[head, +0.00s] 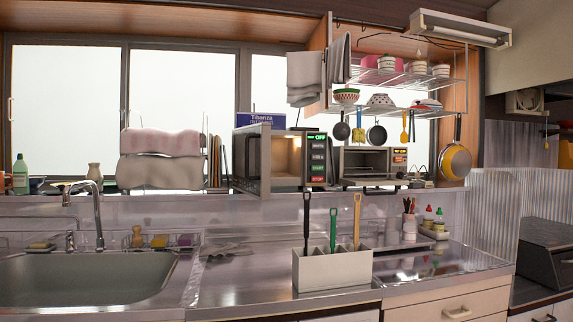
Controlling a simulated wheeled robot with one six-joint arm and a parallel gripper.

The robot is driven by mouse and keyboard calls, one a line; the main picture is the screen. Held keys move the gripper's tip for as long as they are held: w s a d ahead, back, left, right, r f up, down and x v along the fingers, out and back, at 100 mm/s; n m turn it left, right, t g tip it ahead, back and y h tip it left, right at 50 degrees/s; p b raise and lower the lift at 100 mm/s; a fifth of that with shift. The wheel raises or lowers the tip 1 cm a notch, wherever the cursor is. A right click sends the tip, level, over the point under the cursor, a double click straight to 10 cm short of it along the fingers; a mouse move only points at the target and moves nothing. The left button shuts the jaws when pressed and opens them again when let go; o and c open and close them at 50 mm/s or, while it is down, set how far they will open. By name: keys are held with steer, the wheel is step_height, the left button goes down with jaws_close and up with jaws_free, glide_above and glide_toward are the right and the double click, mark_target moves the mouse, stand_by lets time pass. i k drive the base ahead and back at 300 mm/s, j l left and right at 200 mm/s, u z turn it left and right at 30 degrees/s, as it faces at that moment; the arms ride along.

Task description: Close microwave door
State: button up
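The microwave (318,160) stands on the ledge behind the counter, near the middle of the head view. Its door (252,160) is open and swung out towards me on the left side. The lit interior (287,157) shows between the door and the control panel, which has a green display. My gripper is not in the picture, so its position relative to the door does not show.
A utensil holder (332,270) with upright tools stands on the counter in front of the microwave. A toaster oven (370,162) stands to its right. A hanging rack (395,85) with pans is above right. The sink (85,278) is at left.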

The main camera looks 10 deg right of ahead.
mark_target(251, 153)
steer(key=l, duration=0.3)
steer(key=i+l, duration=0.1)
steer(key=i, duration=0.75)
